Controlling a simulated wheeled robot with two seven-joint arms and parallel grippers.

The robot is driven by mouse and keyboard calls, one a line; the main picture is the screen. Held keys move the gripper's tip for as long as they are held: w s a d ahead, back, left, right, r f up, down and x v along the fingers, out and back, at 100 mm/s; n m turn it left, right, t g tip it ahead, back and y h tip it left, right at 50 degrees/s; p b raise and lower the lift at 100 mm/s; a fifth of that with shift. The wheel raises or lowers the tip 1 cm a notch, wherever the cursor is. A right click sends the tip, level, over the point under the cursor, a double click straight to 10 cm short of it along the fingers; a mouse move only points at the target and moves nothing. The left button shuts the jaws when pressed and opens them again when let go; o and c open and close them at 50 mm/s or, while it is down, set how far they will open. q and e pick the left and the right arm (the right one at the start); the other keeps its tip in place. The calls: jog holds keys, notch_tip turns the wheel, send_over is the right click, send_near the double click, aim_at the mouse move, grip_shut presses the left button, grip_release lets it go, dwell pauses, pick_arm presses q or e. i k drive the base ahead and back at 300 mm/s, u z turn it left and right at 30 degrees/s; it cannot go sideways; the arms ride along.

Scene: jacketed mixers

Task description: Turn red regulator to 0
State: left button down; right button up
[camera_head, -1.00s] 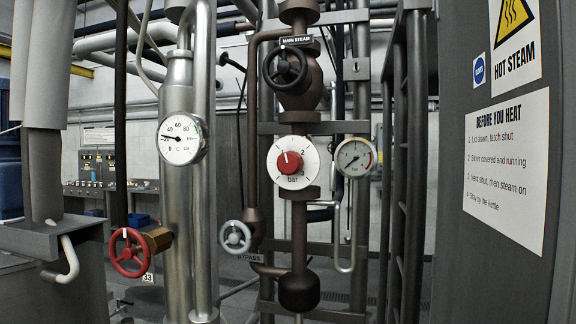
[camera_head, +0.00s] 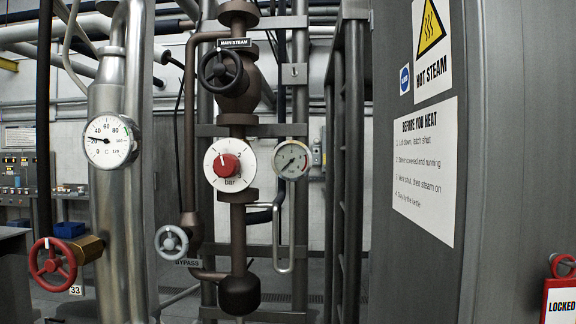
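The red regulator (camera_head: 227,165) is a round red knob at the centre of a white dial plate (camera_head: 229,181) marked in bar. It is mounted on a brown vertical pipe, left of the middle of the head view. A white pointer mark on the knob points up and slightly left. The number 2 shows at the upper right of the dial; the other numbers are too small to read surely. Neither of my grippers is in view, and nothing touches the knob.
A black main steam handwheel (camera_head: 220,69) sits above the dial, a grey bypass handwheel (camera_head: 171,241) below left. A pressure gauge (camera_head: 292,160) is close on the right. A red handwheel (camera_head: 53,263) and temperature gauge (camera_head: 110,141) are left. A grey panel (camera_head: 506,150) fills the right.

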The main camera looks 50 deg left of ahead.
aim_at(226, 166)
jog(key=z, duration=0.1)
jog(key=i, duration=0.15)
jog(key=u, duration=0.85)
